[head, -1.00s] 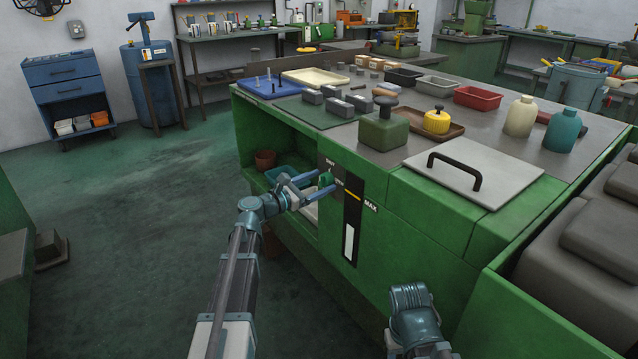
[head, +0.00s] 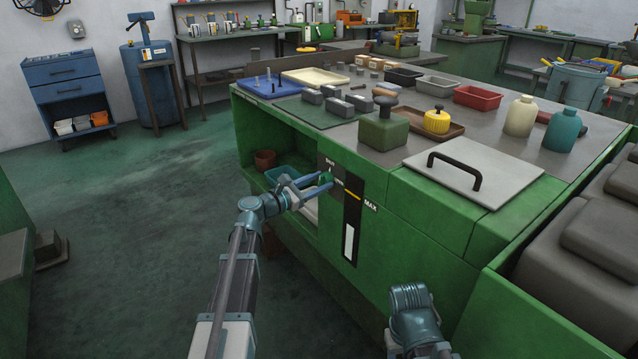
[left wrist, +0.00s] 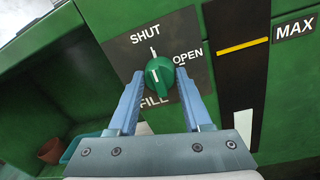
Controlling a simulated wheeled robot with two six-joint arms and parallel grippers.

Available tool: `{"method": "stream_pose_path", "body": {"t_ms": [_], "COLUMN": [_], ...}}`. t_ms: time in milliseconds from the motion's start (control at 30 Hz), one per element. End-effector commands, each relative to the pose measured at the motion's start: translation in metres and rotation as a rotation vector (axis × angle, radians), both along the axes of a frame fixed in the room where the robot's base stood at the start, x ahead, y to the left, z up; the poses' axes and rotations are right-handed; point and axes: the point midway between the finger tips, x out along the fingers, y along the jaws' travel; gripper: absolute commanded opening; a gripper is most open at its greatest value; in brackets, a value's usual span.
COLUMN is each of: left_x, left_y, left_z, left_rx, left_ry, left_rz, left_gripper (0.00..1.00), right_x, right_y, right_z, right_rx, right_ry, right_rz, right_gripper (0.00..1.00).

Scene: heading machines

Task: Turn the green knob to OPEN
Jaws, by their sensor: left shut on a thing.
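The green knob (left wrist: 158,76) sits on a dark plate (left wrist: 177,27) on the green machine's front. The plate reads SHUT above the knob, OPEN to its right and FILL below. The knob's ridge and white mark stand roughly upright in the left wrist view, nearer SHUT than OPEN. My left gripper (left wrist: 160,80) has one finger on each side of the knob and is shut on it. In the head view the knob (head: 326,178) shows small between the tips of my left gripper (head: 322,182). My right gripper's fingers are not visible; only part of that arm shows.
A black gauge strip (head: 352,215) with a yellow line and MAX label is right of the knob. An open shelf with a teal bin (head: 283,172) and a brown pot (head: 265,160) lies left. Bottles and trays stand on the machine top.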

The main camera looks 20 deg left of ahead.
Motion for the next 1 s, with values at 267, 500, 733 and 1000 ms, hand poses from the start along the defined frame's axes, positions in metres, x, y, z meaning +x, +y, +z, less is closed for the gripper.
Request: {"method": "stream_pose_path", "body": {"t_ms": [267, 500, 733, 1000], "left_x": [0.0, 0.0, 0.0, 0.0], "left_y": [0.0, 0.0, 0.0, 0.0], "left_z": [-0.001, -0.002, -0.003, -0.003], "left_rx": [0.155, 0.337, 0.508, 0.711], "left_ry": [-0.122, -0.262, -0.397, -0.555], "left_rz": [0.001, 0.001, 0.0, -0.001], "left_gripper": [0.0, 0.0, 0.0, 0.0], "right_x": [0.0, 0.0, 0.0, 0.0], "right_y": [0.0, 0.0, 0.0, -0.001], "right_z": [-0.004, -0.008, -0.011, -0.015], "right_rx": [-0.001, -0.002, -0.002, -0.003], "right_ry": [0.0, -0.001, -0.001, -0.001], "right_rz": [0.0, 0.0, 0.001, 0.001], "right_gripper": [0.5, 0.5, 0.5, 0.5]}}
